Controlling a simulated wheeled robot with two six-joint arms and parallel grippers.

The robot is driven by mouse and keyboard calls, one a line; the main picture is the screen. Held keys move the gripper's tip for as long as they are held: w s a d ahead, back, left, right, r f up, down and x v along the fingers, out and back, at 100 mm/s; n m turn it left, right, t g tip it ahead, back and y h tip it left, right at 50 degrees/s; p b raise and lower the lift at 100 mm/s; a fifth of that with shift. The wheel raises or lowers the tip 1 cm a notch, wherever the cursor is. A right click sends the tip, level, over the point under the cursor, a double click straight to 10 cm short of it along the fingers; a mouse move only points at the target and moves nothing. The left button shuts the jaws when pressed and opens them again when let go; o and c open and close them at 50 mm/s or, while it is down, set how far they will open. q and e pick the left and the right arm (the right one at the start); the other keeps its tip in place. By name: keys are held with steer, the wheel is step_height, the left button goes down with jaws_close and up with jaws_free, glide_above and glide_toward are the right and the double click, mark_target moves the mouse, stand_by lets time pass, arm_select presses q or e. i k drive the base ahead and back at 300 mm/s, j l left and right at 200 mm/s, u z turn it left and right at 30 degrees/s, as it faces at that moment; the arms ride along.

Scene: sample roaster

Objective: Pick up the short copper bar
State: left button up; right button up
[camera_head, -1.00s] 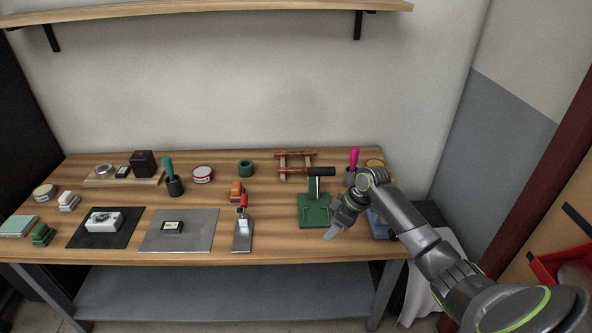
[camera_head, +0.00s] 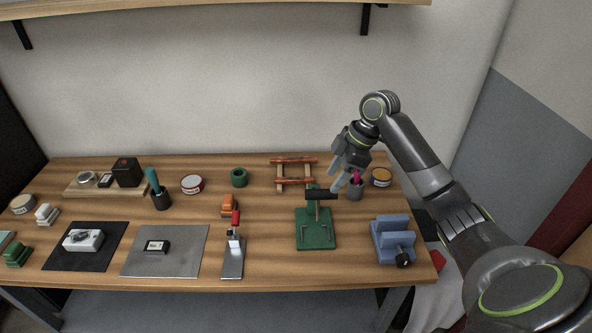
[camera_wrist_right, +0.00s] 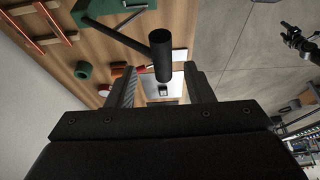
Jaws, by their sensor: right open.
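Two copper bars lie across a wooden rack (camera_head: 281,172) at the back of the bench. The rear bar (camera_head: 293,160) looks a little longer; the front one (camera_head: 294,181) looks shorter. The bars also show at the upper left of the wrist view, the outer one (camera_wrist_right: 22,32) and the inner one (camera_wrist_right: 57,22). My right gripper (camera_head: 346,184) is open, with nothing between its fingers, above the bench to the right of the rack and apart from the bars. Its spread fingers also show in the wrist view (camera_wrist_right: 161,88). My left gripper is out of view.
A green stand with a post and black handle (camera_head: 316,232) is close to my right gripper. A grey cup (camera_head: 355,191) with a pink handle stands behind the fingers. A blue vise (camera_head: 392,238) sits at the front right. A green ring (camera_head: 239,177) is left of the rack.

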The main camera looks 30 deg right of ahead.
mark_target(290, 179)
steer(key=i+l, duration=0.8)
